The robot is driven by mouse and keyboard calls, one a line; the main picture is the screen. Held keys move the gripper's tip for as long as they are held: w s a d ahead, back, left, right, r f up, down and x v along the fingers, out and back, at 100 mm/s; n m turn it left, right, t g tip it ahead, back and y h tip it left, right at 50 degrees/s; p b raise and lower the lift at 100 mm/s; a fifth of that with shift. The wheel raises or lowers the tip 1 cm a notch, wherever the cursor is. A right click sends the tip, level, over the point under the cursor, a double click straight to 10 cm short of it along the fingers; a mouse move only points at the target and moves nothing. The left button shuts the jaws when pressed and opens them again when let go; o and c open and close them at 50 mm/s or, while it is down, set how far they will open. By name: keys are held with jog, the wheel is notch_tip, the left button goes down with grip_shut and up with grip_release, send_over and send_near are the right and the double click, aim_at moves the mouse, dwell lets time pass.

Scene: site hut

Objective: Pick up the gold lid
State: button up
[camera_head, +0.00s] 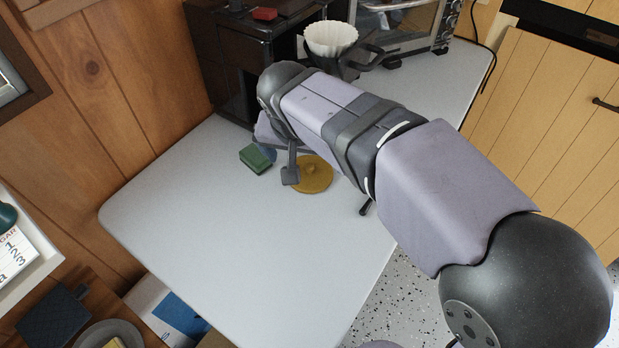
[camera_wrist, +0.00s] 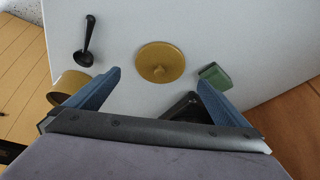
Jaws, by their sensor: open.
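In the head view one finger (camera_head: 290,172) shows at the lid's left edge. I cannot tell how high the fingers are above the table.
A green sponge (camera_wrist: 214,75) lies close to the lid's right in the wrist view. A black ladle (camera_wrist: 87,42) lies on its other side. A dark coffee machine (camera_head: 262,50), a white paper filter (camera_head: 330,38) and a toaster oven (camera_head: 405,25) stand behind. The table's front left (camera_head: 230,250) is clear.

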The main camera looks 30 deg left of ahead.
aim_at(309, 168)
jog(key=shift+x, duration=3.65)
jog(key=shift+w, duration=0.1)
jog(key=c, duration=1)
